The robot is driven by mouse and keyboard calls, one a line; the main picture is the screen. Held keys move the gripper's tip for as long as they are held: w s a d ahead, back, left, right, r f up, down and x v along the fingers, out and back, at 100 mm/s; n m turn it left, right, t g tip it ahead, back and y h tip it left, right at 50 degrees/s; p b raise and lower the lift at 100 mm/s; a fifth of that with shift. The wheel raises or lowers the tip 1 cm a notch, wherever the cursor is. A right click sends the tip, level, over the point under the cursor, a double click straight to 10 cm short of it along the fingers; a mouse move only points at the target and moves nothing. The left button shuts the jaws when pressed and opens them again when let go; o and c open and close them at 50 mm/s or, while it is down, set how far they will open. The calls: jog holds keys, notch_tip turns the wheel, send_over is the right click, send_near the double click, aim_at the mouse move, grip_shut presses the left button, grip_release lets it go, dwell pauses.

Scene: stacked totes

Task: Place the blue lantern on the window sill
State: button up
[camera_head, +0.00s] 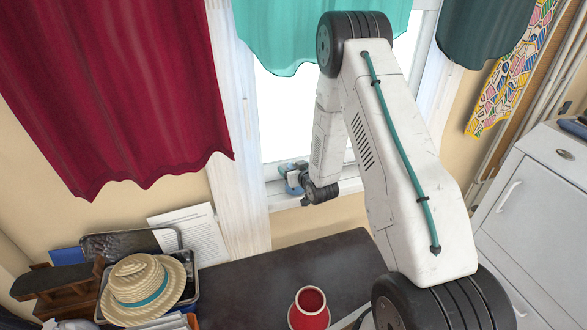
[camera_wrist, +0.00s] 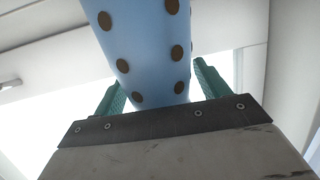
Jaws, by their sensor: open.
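The blue lantern (camera_wrist: 145,45) is light blue with brown dots and fills the upper middle of the wrist view. It stands between the two green fingers of my gripper (camera_wrist: 158,85), which is open, with a finger on either side. In the head view, a small blue part of the lantern (camera_head: 293,181) shows at the end of my arm, in front of the window. The window sill (camera_head: 347,187) is the pale ledge below the bright pane. The lantern is at the sill's left part; its base is hidden, so I cannot tell whether it rests there.
A dark table (camera_head: 260,280) stands below the window, with a red vase (camera_head: 310,308) near its front. A straw hat (camera_head: 142,285) lies on a cluttered tray at left. A red curtain (camera_head: 120,90) hangs left, a teal curtain (camera_head: 285,35) above. A white cabinet (camera_head: 535,215) stands right.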

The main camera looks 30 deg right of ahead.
jog(key=shift+r, duration=0.1)
jog(key=shift+s+r, duration=0.1)
jog(key=shift+s, duration=0.2)
jog(key=d+v, duration=0.1)
jog(key=v, duration=1)
jog(key=s+a+r+g, duration=0.3)
jog(key=r, duration=0.5)
jog(key=s+a+r+g, duration=0.2)
jog(key=a+r+g, duration=0.1)
jog(key=r, duration=0.6)
jog(key=s+a+r+g, duration=0.2)
jog(key=s+a+r, duration=0.1)
jog(key=s, duration=0.6)
jog(key=s+a+r+g, duration=0.3)
jog(key=s+r, duration=0.2)
jog(key=s, duration=0.5)
jog(key=s+a+r+n+g+y, duration=0.1)
jog(key=s+r, duration=0.3)
jog(key=s, duration=0.5)
jog(key=shift+s+a+r+g, duration=0.25)
jog(key=shift+s+a+g, duration=0.1)
jog(key=shift+a+g, duration=0.45)
jog(key=shift+a, duration=0.1)
